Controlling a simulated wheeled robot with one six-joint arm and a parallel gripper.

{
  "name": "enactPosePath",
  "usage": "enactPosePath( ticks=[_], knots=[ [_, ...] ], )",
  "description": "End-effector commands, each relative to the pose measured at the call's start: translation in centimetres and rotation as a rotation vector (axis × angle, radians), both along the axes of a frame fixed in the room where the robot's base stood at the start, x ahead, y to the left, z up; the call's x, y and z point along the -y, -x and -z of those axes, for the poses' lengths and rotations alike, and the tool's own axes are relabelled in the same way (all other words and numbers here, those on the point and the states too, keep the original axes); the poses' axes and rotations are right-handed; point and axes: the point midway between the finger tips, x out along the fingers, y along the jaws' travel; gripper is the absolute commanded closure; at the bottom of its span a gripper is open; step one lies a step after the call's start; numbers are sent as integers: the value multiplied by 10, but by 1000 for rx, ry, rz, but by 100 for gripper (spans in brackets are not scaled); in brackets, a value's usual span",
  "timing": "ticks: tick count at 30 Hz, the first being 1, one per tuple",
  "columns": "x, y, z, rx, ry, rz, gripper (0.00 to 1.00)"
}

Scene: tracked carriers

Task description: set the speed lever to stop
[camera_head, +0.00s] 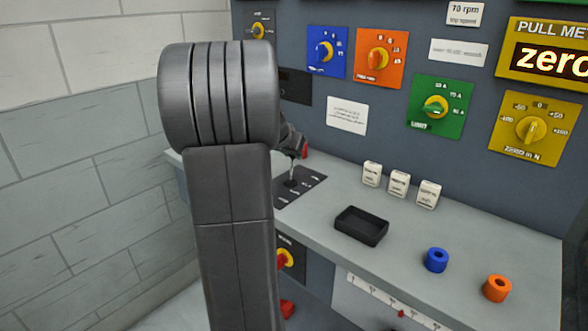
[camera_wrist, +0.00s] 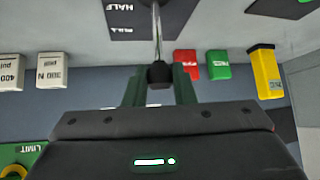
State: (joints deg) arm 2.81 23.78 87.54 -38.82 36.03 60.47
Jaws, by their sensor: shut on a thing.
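The speed lever shows in the wrist view as a thin metal rod (camera_wrist: 156,28) with a dark knob (camera_wrist: 159,74). My gripper (camera_wrist: 159,86) is shut on that knob, one greenish finger on each side. The lever's dark plate (camera_wrist: 120,28) carries the words HALF and FULL, upside down and to the left of the rod; no STOP label can be read. In the head view my gripper (camera_head: 293,150) is above the lever plate (camera_head: 303,187) on the bench, largely hidden behind my arm. Which mark the lever stands at cannot be told.
Right of the plate, the grey bench (camera_head: 330,275) holds a black tray (camera_head: 361,225), white labelled blocks (camera_head: 399,183), a blue ring (camera_head: 437,260) and an orange ring (camera_head: 497,288). Red (camera_wrist: 187,64), green (camera_wrist: 216,65) and yellow (camera_wrist: 264,72) pieces are near my gripper. A knob panel stands behind.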

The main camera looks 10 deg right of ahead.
Motion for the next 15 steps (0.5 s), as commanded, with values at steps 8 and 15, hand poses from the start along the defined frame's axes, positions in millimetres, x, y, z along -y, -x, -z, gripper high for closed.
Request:
enactPosePath(
  ticks=[8, 15],
  knots=[
    [-8, 6, 9, 58, 71, -1, 100],
    [-15, 11, 9, 105, 133, 0, 100]
  ],
)
